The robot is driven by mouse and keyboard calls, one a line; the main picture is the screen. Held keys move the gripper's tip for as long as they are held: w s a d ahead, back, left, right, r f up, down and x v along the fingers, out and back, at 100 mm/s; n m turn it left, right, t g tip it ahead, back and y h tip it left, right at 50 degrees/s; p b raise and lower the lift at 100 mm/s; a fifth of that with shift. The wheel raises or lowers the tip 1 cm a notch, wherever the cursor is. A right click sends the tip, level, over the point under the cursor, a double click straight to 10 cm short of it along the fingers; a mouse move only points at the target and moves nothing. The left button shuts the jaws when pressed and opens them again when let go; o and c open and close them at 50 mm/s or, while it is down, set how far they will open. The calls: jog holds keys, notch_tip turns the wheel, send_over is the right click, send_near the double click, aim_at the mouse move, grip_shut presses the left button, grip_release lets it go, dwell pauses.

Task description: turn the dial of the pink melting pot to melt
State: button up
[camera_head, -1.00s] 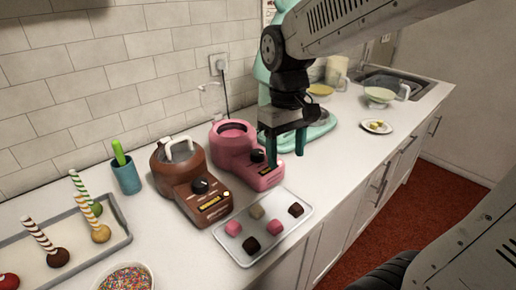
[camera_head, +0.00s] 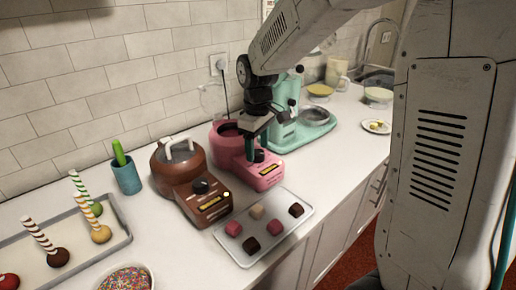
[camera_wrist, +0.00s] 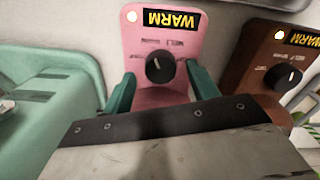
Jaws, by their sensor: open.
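The pink melting pot (camera_head: 228,146) stands on the counter against the tiled wall. Its black dial (camera_wrist: 160,67) sits on the sloped front panel, and its display (camera_wrist: 171,18) reads WARM, upside down in the wrist view. The small labels near the dial are hard to read. My gripper (camera_wrist: 161,80) is open, with one teal finger on each side of the dial and visible gaps between fingers and dial. In the head view, my gripper (camera_head: 256,147) is right over the pot's front panel and partly covers it.
A brown melting pot (camera_head: 173,172) with its own dial stands close on the left. A teal stand mixer (camera_head: 285,121) is close behind on the right. A tray of chocolates (camera_head: 277,236) lies in front. A blue cup (camera_head: 127,176) is farther left.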

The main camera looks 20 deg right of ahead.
jog(key=shift+f, duration=0.5)
jog(key=c, duration=1)
jog(key=shift+m, duration=0.3)
jog(key=m, duration=0.4)
jog(key=shift+m, duration=2.6)
jog(key=o, duration=1)
